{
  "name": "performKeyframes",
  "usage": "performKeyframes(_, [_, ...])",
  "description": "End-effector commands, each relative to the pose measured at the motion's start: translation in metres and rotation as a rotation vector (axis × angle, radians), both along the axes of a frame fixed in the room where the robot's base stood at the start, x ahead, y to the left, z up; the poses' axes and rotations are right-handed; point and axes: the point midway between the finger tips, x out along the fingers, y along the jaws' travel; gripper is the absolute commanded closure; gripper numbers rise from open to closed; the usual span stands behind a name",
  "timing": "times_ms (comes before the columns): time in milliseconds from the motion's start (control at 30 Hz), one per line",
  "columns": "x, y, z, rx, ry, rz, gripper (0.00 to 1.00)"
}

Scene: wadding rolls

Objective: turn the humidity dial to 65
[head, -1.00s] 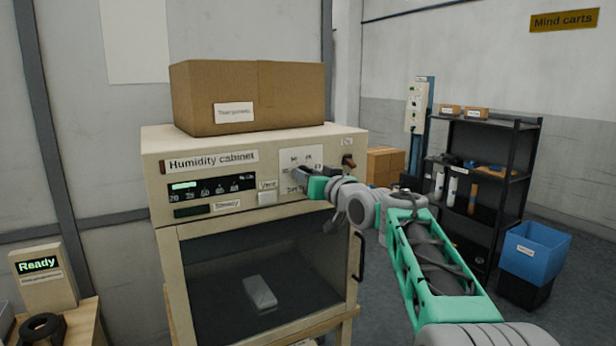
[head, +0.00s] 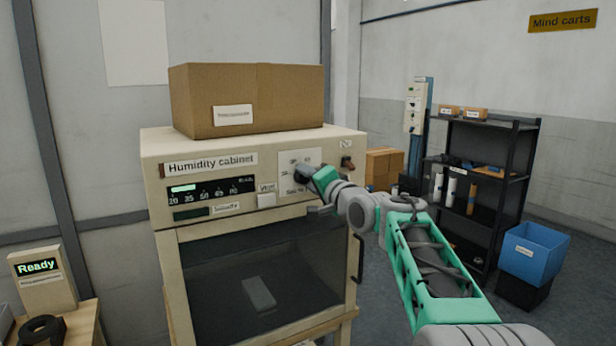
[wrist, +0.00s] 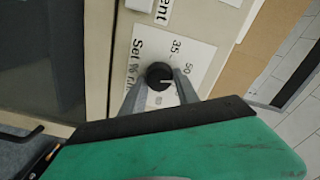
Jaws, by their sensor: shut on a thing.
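The humidity cabinet (head: 210,162) stands in the middle of the head view, with its dial plate (head: 292,160) at the upper right of the front. In the wrist view the humidity dial (wrist: 158,74) is a round black knob with a pale pointer line, on a white scale plate (wrist: 192,55) reading "Set %" with 35 and 50 legible. My gripper (wrist: 160,86) is shut on the dial, one finger on each side. In the head view my gripper (head: 310,190) covers part of the plate. The cabinet's display (head: 212,190) shows a short green bar near its left end.
A cardboard box (head: 250,98) sits on the cabinet. A red-brown switch (head: 346,163) and a white vent button (head: 266,199) flank the dial. A "Ready" box (head: 40,278) stands at left. A black shelf (head: 482,130) and blue bin (head: 535,250) are at right.

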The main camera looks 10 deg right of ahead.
Motion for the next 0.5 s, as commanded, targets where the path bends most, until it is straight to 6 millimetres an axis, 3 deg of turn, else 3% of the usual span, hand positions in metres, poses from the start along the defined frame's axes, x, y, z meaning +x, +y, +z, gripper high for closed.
performKeyframes(500, [0.0001,-0.0005,0.0006,0.436,0.141,0.0,1.0])
